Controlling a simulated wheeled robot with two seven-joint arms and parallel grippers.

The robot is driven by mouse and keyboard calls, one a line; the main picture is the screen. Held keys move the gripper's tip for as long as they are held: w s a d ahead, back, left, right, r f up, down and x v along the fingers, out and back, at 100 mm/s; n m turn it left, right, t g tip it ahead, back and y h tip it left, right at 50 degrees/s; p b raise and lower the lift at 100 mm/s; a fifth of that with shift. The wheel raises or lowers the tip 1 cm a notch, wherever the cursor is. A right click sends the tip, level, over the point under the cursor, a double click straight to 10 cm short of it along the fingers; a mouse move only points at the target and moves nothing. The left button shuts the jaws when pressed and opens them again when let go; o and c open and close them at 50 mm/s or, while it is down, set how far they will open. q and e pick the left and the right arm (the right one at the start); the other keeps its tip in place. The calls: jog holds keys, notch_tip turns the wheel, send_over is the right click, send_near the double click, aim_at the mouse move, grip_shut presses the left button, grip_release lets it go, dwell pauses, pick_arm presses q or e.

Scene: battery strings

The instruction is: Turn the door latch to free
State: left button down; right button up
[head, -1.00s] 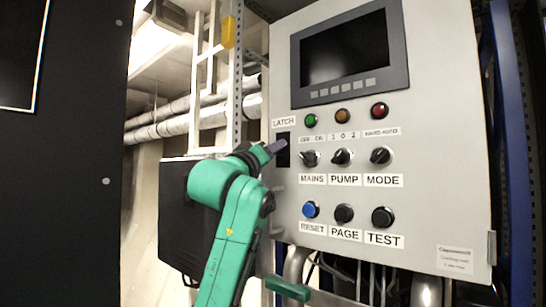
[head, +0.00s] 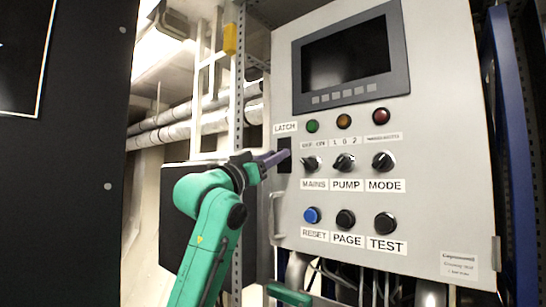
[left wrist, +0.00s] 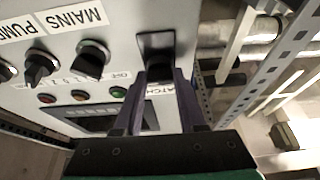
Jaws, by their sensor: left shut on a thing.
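The door latch shows as a black upright plate (head: 285,143) under the LATCH label, at the left edge of the grey panel door. In the left wrist view the latch plate (left wrist: 157,40) is at the top middle, with a dark knob between my fingers. My left gripper (head: 286,154) reaches it from the left, its purple fingertips at the plate. In the wrist view the left gripper (left wrist: 157,95) is shut on the latch knob, one finger on each side. The fingers partly hide the knob, so its exact angle is hard to tell.
The grey door (head: 440,200) carries a screen (head: 345,60), lamps, a MAINS knob (head: 311,163) close to the right of the latch, and several other knobs and buttons. A handle (head: 275,215) is below the latch. Pipes and a perforated post stand at left.

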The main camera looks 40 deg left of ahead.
pick_arm(q)
jog(key=shift+s+r, duration=0.1)
jog(key=shift+r, duration=0.05)
jog(key=c, duration=0.6)
grip_release()
jog(key=shift+o, duration=0.6)
jog(key=shift+w, duration=0.25)
jog(key=shift+f, duration=0.2)
jog(key=b+v, duration=0.9)
jog(key=v, duration=0.5)
jog(key=shift+s, duration=0.3)
